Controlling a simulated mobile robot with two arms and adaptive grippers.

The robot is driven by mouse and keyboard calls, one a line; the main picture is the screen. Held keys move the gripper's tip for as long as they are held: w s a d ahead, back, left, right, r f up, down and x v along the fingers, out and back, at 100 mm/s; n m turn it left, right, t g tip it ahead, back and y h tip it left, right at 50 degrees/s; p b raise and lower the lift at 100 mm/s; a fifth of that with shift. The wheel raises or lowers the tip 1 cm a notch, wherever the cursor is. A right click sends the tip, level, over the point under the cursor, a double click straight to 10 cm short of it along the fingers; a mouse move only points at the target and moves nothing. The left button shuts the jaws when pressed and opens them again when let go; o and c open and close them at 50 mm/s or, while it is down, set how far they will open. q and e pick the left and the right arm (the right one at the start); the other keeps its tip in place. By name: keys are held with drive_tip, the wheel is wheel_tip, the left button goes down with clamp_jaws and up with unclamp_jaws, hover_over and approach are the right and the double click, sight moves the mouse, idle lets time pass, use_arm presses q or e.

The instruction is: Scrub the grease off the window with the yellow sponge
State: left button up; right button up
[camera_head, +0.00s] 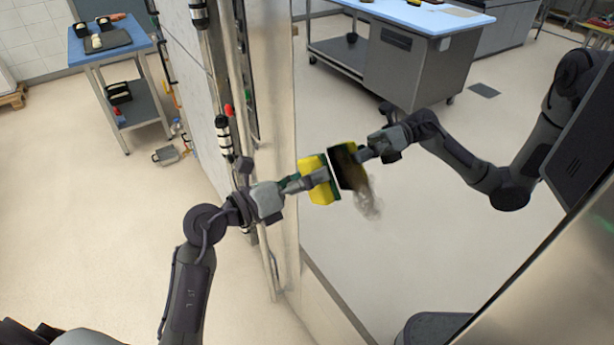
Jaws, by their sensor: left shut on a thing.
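My left gripper (306,183) is shut on the yellow sponge (317,181), which has a dark green scouring side facing right. It holds the sponge up against or very close to the glossy upright window (420,235); I cannot tell for certain whether they touch. A greyish, cloudy grease smear (369,201) shows on the window just right of and below the sponge. The window mirrors the sponge, my gripper and my arm on its right. The sponge's scouring face is mostly hidden. My right gripper is not in view.
A blue-topped table (74,48) with a dark tray (110,42) stands at the upper left, with black items on its lower shelf. Pipes and valves (223,135) run up the panel left of the window. The floor at left is open.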

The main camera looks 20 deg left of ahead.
use_arm(q)
drive_tip(key=shift+p+x, duration=0.3)
drive_tip(key=shift+x, duration=0.6)
idle(0.4)
